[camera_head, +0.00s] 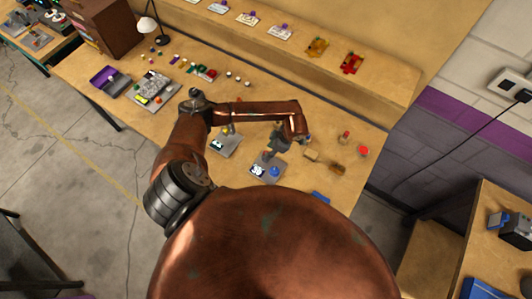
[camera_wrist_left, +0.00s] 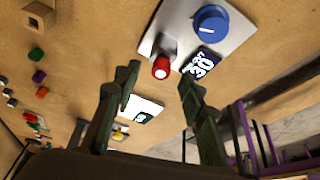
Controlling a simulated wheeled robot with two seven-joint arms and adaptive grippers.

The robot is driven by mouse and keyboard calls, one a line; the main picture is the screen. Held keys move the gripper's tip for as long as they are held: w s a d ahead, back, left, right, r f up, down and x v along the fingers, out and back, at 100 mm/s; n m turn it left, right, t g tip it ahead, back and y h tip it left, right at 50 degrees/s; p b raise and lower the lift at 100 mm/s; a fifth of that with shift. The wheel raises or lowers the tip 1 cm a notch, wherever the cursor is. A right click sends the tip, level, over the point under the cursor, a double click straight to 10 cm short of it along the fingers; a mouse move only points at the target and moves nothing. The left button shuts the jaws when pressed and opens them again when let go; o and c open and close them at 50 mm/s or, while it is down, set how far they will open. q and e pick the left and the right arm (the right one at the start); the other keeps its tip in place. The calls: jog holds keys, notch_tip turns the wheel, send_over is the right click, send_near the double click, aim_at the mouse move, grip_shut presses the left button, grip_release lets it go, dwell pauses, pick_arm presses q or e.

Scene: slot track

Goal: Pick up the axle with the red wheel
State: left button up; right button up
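A small red round piece (camera_wrist_left: 161,68) with a pale centre shows in the left wrist view, at the end of a short dark stem over a grey plate. It may be the red wheel on its axle; I cannot be sure. The plate (camera_wrist_left: 232,43) also carries a blue knob (camera_wrist_left: 211,24) and a black-and-white label. My left gripper (camera_wrist_left: 160,84) is open, its fingers to either side of the red piece and apart from it. In the head view the left gripper (camera_head: 275,145) hangs over this plate (camera_head: 264,179). My right gripper is not in view.
A second plate (camera_head: 227,151) lies just left. A red disc (camera_head: 364,150), a small red-topped piece (camera_head: 345,137) and a wooden-handled tool (camera_head: 327,162) lie to the right. A purple tray (camera_head: 104,80) and a lamp (camera_head: 150,24) stand at far left. A raised shelf runs behind.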

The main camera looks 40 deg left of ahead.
pick_arm(q)
jog(key=shift+x, duration=1.3)
jog(key=shift+c, duration=0.5)
grip_shut()
